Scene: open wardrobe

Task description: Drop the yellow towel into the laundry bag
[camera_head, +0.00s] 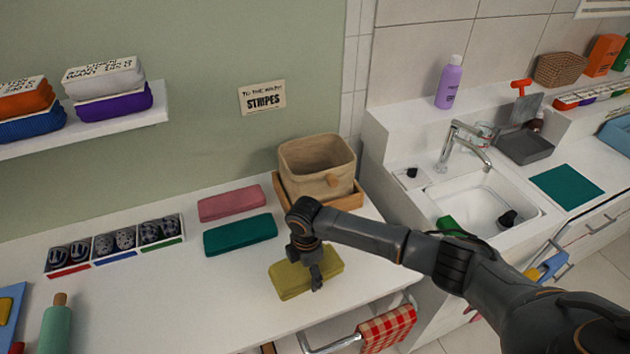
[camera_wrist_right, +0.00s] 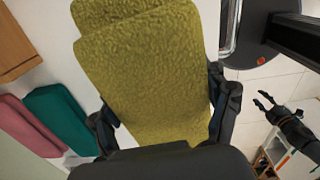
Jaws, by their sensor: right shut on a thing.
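The yellow towel (camera_head: 306,272) is a folded olive-yellow block near the front edge of the white counter. My right gripper (camera_head: 316,280) reaches down over it and is shut on it. In the right wrist view the towel (camera_wrist_right: 150,75) fills the space between the two fingers. I cannot tell whether it touches the counter. The laundry bag (camera_head: 316,168), beige and open-topped, stands behind the towel in a wooden tray (camera_head: 347,202). My left gripper (camera_wrist_right: 268,103) shows only in the right wrist view, with fingers apart and nothing between them.
A teal towel (camera_head: 240,235) and a pink towel (camera_head: 232,203) lie left of the bag. A box of rolled socks (camera_head: 115,241) is farther left. The sink (camera_head: 482,203) is at right. A red checked cloth (camera_head: 387,329) hangs on a rail below the counter's front edge.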

